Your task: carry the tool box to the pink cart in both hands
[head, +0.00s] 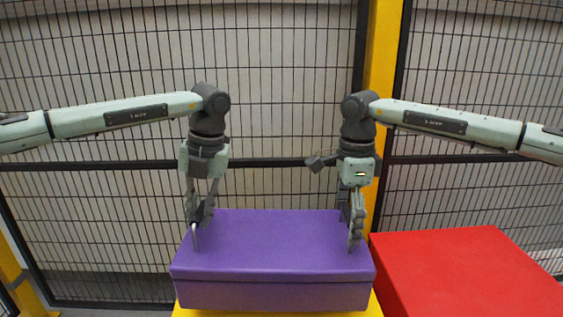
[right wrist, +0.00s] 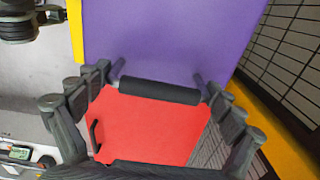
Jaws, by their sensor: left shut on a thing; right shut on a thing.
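The tool box appears as a purple box (head: 275,250) with a flat lid, level at the lower middle of the head view. Its purple side (right wrist: 170,40) fills the top of the right wrist view. My left gripper (head: 198,225) points down at the box's left end and is shut on it. My right gripper (head: 350,230) points down at the right end. In the right wrist view, a dark bar handle (right wrist: 158,91) on the box lies between its fingers. The left grip is partly hidden. No pink cart is in view.
A yellow surface (head: 190,312) shows just under the purple box; any gap is hidden. A red box (head: 465,275) stands close at the right. A wire mesh fence (head: 280,110) with a yellow post (head: 383,60) stands behind.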

